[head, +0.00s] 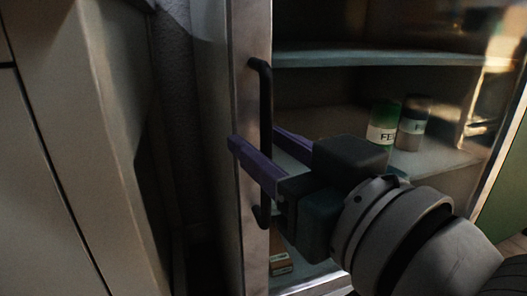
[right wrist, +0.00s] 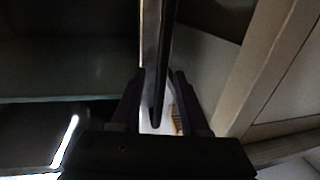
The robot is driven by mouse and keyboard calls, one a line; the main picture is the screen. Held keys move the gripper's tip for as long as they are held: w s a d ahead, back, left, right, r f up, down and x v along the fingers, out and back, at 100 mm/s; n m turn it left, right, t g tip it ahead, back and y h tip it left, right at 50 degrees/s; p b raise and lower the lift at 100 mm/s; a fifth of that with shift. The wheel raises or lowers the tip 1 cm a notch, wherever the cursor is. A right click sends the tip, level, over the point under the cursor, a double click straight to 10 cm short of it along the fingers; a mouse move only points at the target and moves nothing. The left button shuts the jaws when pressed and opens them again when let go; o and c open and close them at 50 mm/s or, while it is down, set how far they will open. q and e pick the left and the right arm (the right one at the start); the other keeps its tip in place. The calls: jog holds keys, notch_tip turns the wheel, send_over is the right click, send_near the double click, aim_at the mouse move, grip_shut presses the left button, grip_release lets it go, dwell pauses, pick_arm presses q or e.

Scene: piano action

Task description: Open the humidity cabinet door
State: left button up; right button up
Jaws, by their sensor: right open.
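The humidity cabinet has a glass door with a light metal frame (head: 256,30). A black vertical bar handle (head: 265,95) is fixed on the left side of that frame. The door looks shut. My right gripper (head: 268,148) is open, with its two purple fingers on either side of the handle at about its lower half. In the right wrist view the dark handle (right wrist: 160,85) runs between the open fingers (right wrist: 158,90). I cannot tell whether either finger touches it. My left gripper is not in view.
Behind the glass are a shelf (head: 380,59) and a green labelled jar (head: 383,126), with a darker jar (head: 412,125) beside it. A small box (head: 280,265) sits lower inside. A pale cabinet (head: 60,150) stands close on the left.

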jog(key=shift+c, duration=0.2)
grip_shut()
dwell(1.3)
